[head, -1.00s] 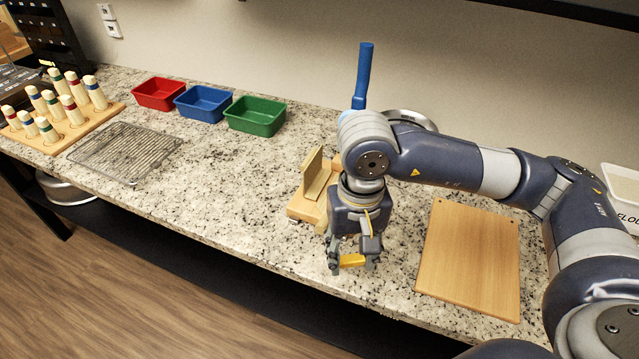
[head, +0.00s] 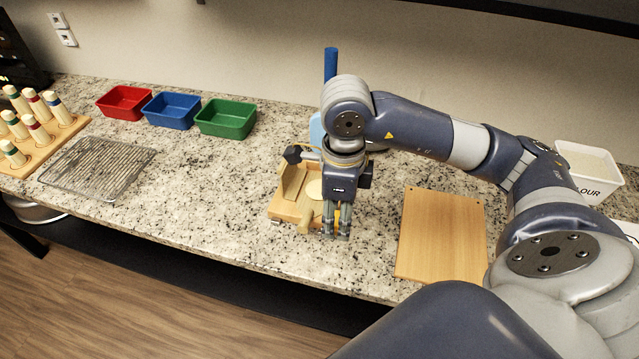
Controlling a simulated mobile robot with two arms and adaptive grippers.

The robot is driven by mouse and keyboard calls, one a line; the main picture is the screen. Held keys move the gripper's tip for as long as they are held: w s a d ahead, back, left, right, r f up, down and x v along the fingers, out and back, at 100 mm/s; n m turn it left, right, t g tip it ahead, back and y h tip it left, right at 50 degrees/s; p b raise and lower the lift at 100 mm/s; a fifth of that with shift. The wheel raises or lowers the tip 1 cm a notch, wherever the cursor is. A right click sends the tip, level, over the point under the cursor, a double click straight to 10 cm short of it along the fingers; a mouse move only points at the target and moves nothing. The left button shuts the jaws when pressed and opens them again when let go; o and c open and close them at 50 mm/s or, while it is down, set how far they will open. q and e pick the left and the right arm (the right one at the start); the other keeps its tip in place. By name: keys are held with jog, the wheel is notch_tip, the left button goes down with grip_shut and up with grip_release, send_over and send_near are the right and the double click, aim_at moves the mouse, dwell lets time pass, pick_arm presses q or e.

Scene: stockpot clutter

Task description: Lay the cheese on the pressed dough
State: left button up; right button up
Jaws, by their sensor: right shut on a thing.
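The wooden press (head: 283,210) stands on the granite counter with its lid plate (head: 294,181) raised. A pale round piece of dough (head: 314,190) lies on its base, partly hidden by my right gripper. My right gripper (head: 337,226) points down at the right front edge of the press, beside the dough. It is shut on the yellow cheese (head: 337,218), of which only a narrow strip shows between the fingers. I cannot tell whether the cheese touches the press. My left gripper is not in view.
A bare wooden board (head: 441,235) lies to the right. Red (head: 125,103), blue (head: 172,110) and green (head: 227,119) bins stand at the back left. A wire rack (head: 97,166) and a flour tub (head: 590,173) flank the counter. The granite left of the press is clear.

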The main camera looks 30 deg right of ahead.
jog(key=shift+d+r+m, duration=0.1)
jog(key=shift+d+m, duration=0.1)
jog(key=shift+m, duration=0.2)
jog(key=shift+w+d, duration=0.1)
jog(key=shift+m, duration=0.3)
jog(key=w+d+p, duration=0.1)
jog(key=w, duration=0.4)
jog(key=w+d+f+p, duration=0.1)
jog(key=w+d+p, duration=0.1)
jog(key=w, duration=0.2)
jog(key=w+d+p, duration=0.2)
jog(key=w, duration=0.3)
jog(key=shift+w+d+f, duration=0.15)
jog(key=shift+w+f, duration=0.05)
jog(key=shift+w, duration=0.2)
notch_tip(320, 180, down, 3)
jog(key=shift+f+p, duration=0.2)
jog(key=shift+p, duration=0.7)
jog(key=shift+d+f, duration=0.1)
